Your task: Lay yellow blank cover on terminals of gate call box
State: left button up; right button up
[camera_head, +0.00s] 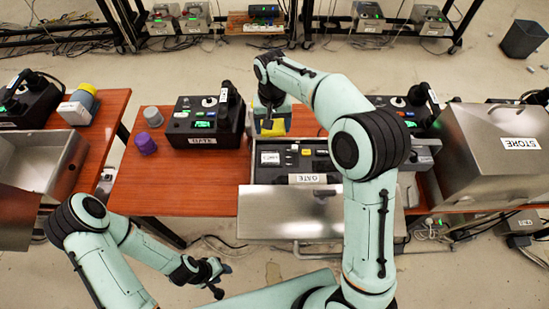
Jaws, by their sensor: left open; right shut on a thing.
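The gate call box (246,172) is the open metal box in the middle of the red-brown table, with a GATE label at its front. Its lid (270,214) hangs open toward me. Inside are a dark panel (320,160) and a white-labelled block at the left; the terminals are too small to make out. My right gripper (272,118) is shut on the yellow blank cover (272,130), above the back left edge of the box and apart from the terminals as far as I can see. My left gripper (218,279) is open and empty, low in front of the table.
A closed STORE box (497,140) is at right, and another open metal box (38,165) at left. My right arm hides part of the table.

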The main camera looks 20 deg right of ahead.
jog(key=shift+w+a+r+m, duration=0.15)
jog(key=shift+w+r+m, duration=0.1)
jog(key=shift+r, duration=0.2)
jog(key=shift+w+a+r+m, duration=0.1)
jog(key=shift+w+r+m, duration=0.1)
jog(key=shift+r, duration=0.2)
jog(key=b, duration=0.2)
send_over(270, 160)
notch_tip(270, 160, down, 14)
jog(key=shift+s+f, duration=0.1)
jog(key=shift+f, duration=0.15)
pick_arm(q)
jog(key=shift+s+f, duration=1.25)
pick_arm(e)
jog(key=shift+f, duration=2.45)
jog(key=shift+f, duration=0.2)
jog(key=o, duration=1)
jog(key=shift+o, duration=0.2)
jog(key=shift+r, duration=0.25)
pick_arm(q)
jog(key=shift+w+r+p, duration=0.4)
jog(key=shift+p, duration=0.05)
pick_arm(e)
notch_tip(270, 160, up, 12)
